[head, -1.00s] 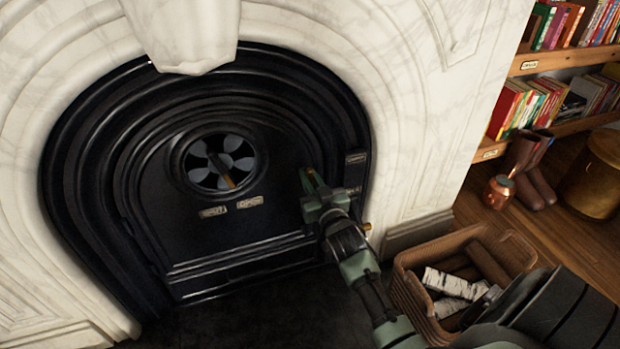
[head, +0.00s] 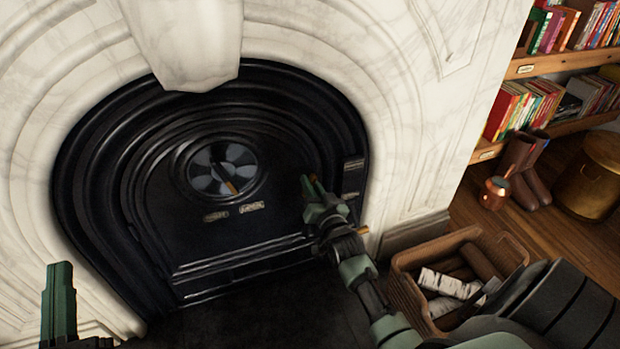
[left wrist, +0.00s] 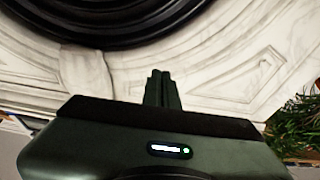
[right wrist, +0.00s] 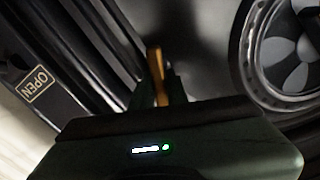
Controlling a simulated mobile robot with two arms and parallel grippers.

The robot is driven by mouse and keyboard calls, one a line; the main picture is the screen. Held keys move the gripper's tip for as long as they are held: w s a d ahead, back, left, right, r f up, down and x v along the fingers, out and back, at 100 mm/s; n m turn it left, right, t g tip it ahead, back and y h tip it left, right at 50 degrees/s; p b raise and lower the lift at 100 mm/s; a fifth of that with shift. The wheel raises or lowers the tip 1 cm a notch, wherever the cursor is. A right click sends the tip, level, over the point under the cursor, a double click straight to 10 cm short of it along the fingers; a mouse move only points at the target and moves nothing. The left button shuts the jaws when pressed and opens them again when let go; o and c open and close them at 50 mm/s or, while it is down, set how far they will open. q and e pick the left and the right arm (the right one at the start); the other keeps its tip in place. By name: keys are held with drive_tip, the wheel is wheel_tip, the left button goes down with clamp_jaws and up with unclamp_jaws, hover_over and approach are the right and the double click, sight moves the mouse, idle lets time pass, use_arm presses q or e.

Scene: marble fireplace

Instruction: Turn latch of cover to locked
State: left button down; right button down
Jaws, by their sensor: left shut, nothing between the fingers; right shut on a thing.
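The black arched cover (head: 175,225) fills the marble fireplace opening. My right gripper (head: 312,188) is at the cover's right side, beside the frame. In the right wrist view, it is shut on a slim brass latch handle (right wrist: 157,75) that sticks out between its fingers. The fingers hide the rest of the latch. A small plate reading OPEN (right wrist: 40,84) is on the frame at the left of that view. In the head view, my left gripper (head: 60,275) is shut and empty at lower left, before the marble surround; its fingers show in the left wrist view (left wrist: 160,85).
A round vent (head: 222,170) with a brass-coloured knob is in the cover, above two small label plates. A wicker basket of logs (head: 410,290) stands on the floor at right. Marble (head: 420,110) surrounds the cover. Bookshelves and boots are farther right.

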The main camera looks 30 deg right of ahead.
drive_tip(key=m+p, duration=0.1)
drive_tip(key=m, duration=0.1)
drive_tip(key=shift+d+r+m+p, duration=0.1)
drive_tip(key=shift+m+p, duration=0.2)
drive_tip(key=shift+m, duration=0.1)
drive_tip(key=m, duration=0.1)
drive_tip(key=m+p, duration=0.1)
drive_tip(key=m, duration=0.1)
drive_tip(key=shift+f+m, duration=0.2)
drive_tip(key=shift+m, duration=0.1)
drive_tip(key=shift+d+f+m, duration=0.1)
drive_tip(key=shift+m, duration=0.8)
drive_tip(key=shift+f+m, duration=0.1)
drive_tip(key=shift+m, duration=0.7)
drive_tip(key=m, duration=0.2)
drive_tip(key=shift+m, duration=0.3)
use_arm(q)
wheel_tip(320, 180, down, 12)
drive_tip(key=a+g+y, duration=0.2)
drive_tip(key=g, duration=0.5)
drive_tip(key=shift+s+b, duration=0.3)
drive_tip(key=shift+s, duration=0.1)
use_arm(e)
drive_tip(key=shift+m, duration=0.5)
use_arm(q)
drive_tip(key=shift+r, duration=0.15)
